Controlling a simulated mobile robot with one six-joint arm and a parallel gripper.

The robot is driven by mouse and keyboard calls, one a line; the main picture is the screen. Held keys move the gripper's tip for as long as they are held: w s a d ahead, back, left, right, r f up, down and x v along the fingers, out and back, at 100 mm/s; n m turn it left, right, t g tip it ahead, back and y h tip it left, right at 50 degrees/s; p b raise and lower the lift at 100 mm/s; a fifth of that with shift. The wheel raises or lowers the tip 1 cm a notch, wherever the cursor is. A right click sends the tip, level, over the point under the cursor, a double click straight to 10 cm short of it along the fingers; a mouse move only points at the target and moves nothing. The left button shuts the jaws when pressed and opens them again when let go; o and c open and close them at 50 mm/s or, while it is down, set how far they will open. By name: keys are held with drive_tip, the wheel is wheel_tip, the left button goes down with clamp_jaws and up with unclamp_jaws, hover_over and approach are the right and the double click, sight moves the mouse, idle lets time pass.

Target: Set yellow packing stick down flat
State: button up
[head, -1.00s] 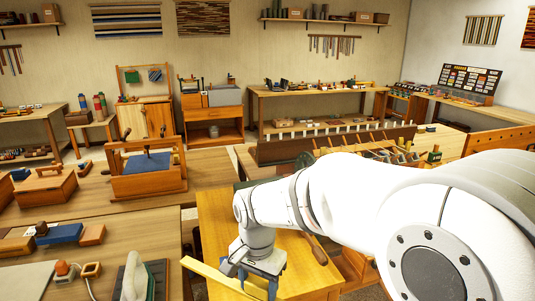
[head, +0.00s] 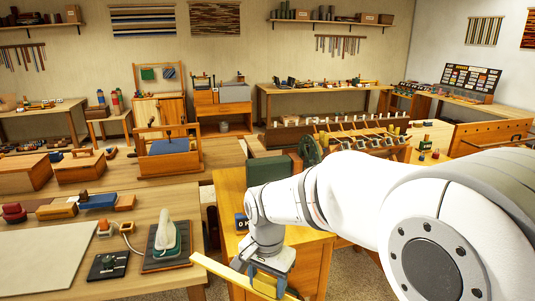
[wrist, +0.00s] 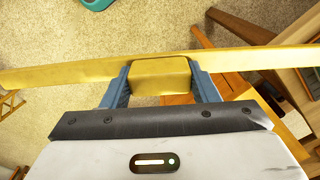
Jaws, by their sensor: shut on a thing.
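The yellow packing stick (head: 222,270) is a long, thin, pale yellow bar. My gripper (head: 270,282) is shut on it near the bottom of the head view, beside the orange-yellow wooden bench (head: 230,195). In the wrist view the stick (wrist: 60,73) runs across the whole picture, and its thicker middle block lies between the two blue fingers of my gripper (wrist: 160,76). Speckled floor shows beyond the stick there, so it is held up in the air.
A long wooden table (head: 60,225) on the left carries a grey board, a sanding-like tool (head: 167,245) and boxes. A rack with a row of white-topped pieces (head: 345,128) stands behind my arm.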

drive_tip(key=w+d+f+n, duration=0.3)
drive_tip(key=w+d+f, duration=0.2)
drive_tip(key=d+f, duration=0.3)
drive_tip(key=w+d+f+n, duration=0.2)
drive_tip(key=w+d+f, duration=0.2)
drive_tip(key=d+f, duration=0.4)
wheel_tip(320, 180, down, 6)
drive_tip(key=shift+w+r+n, duration=0.1)
drive_tip(key=shift+w+n, duration=0.25)
drive_tip(key=shift+n, duration=0.05)
